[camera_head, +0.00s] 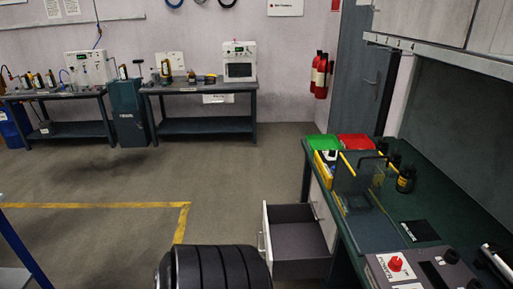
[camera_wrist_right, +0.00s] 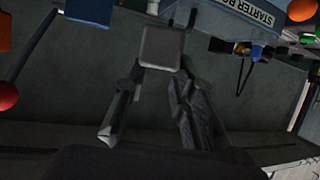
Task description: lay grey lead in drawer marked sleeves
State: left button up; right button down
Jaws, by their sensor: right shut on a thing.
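My right gripper (camera_wrist_right: 160,85) shows in the right wrist view, its dark fingers closed on a grey, rounded, block-shaped piece (camera_wrist_right: 160,48), which looks like part of the grey lead. The rest of the lead cannot be made out. An open drawer (camera_head: 300,268) with a pale front and dark inside sticks out from under the green bench in the head view. Its visible inside looks empty. Its label cannot be read, so I cannot tell if it is the one marked sleeves. Neither gripper shows in the head view.
The green bench (camera_head: 435,207) carries a clear yellow-edged guard (camera_head: 362,195), dark bottles (camera_head: 405,180), green and red bins (camera_head: 355,142) and a control box with a red knob (camera_head: 396,264). In the wrist view, a starter box (camera_wrist_right: 250,18) stands at the top.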

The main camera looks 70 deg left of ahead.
aim_at(287, 236)
jog(key=j+u, duration=0.2)
jog(key=j, duration=0.2)
jog(key=j+u, duration=0.2)
jog(key=j, duration=0.2)
jog(key=i+j+u, duration=0.2)
jog(key=j, duration=0.2)
jog(key=j+u, duration=0.15)
jog(key=j, duration=0.25)
jog(key=i+j+u, duration=0.2)
jog(key=j, duration=0.15)
jog(key=i+j+u, duration=0.2)
jog(key=j, duration=0.2)
jog(key=i+j, duration=0.15)
jog(key=j, duration=0.25)
jog(key=i+j, duration=0.2)
jog(key=j, duration=0.15)
jog(key=i+j, duration=0.15)
jog(key=j, duration=0.25)
jog(key=i+j, duration=0.15)
jog(key=j, duration=0.25)
jog(key=i+j, duration=0.2)
jog(key=j, duration=0.15)
jog(key=j+u, duration=0.05)
